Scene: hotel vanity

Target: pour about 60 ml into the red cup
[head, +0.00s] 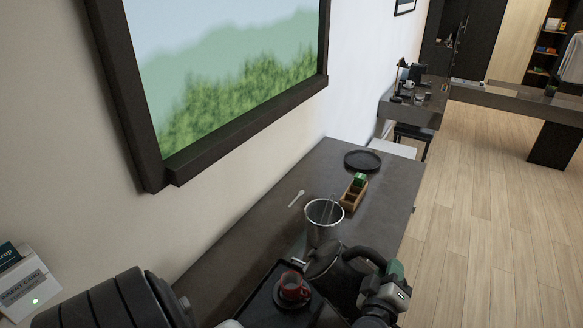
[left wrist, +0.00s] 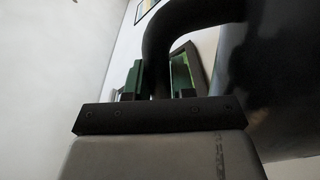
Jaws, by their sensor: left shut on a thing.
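The red cup (head: 294,287) stands upright on a dark saucer on a black tray (head: 262,303) near the bottom of the head view. A dark kettle (head: 340,285) is just right of the cup, its spout side toward the left. My left gripper (head: 391,274) is shut on the kettle's black handle. The left wrist view shows the handle (left wrist: 160,50) between the green fingertips, with the kettle's dark body at the right. I cannot tell how far the kettle is tilted. No liquid stream shows, and the cup's contents cannot be made out. My right gripper is not in view.
Beyond the kettle, a metal bucket (head: 323,230) holds a utensil. A wooden box (head: 350,197) with green packets, a round black tray (head: 363,161) and a light spoon (head: 297,198) are on the dark counter (head: 250,235). A framed picture (head: 165,172) hangs on the left wall.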

